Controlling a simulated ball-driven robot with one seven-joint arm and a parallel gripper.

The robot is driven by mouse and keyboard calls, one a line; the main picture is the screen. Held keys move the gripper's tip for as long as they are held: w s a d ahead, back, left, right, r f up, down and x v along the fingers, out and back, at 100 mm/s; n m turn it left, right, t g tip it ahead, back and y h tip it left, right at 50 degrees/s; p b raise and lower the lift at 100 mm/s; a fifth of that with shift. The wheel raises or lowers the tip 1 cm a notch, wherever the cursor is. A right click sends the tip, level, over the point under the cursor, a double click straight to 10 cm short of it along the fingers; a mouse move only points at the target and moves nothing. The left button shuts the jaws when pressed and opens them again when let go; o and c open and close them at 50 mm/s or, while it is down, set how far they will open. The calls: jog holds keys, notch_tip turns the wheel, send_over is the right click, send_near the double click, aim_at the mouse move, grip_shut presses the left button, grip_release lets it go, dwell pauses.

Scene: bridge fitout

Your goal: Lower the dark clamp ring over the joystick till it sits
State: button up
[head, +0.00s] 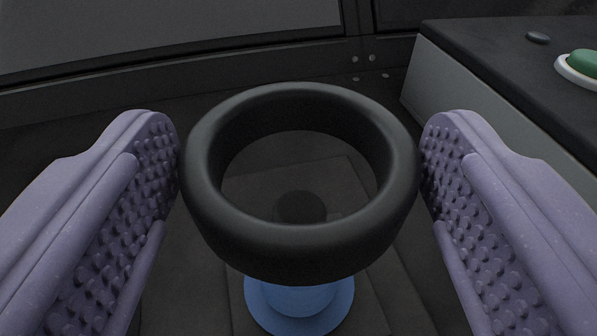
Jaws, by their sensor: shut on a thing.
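The dark clamp ring (300,245) is held between the two purple, studded fingers of my gripper (300,180), one pad on its left side and one on its right. The joystick's dark round knob (300,207) shows through the ring's opening, a little below its centre in the picture. A blue flared base (298,303) shows beneath the ring's near edge. The ring's front wall hides the part between knob and base. The ring appears to be above the joystick, apart from the base; the exact height cannot be told.
A dark-topped console (510,75) with a pale side stands at the right, carrying a green button (584,64) in a white collar and a small dark knob (538,37). A dark frame with bolts (371,58) runs along the back. The dark surface around the base looks clear.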

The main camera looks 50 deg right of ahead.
aim_at(300, 200)
jog(key=shift+f, duration=0.1)
jog(key=shift+f+b, duration=1.1)
jog(key=shift+f, duration=0.4)
jog(key=shift+f+b, duration=0.5)
jog(key=shift+f, duration=0.15)
jog(key=shift+r+p, duration=1.9)
jog(key=shift+r, duration=0.25)
jog(key=shift+f, duration=0.2)
jog(key=shift+f+b, duration=1.05)
jog(key=shift+f, duration=0.25)
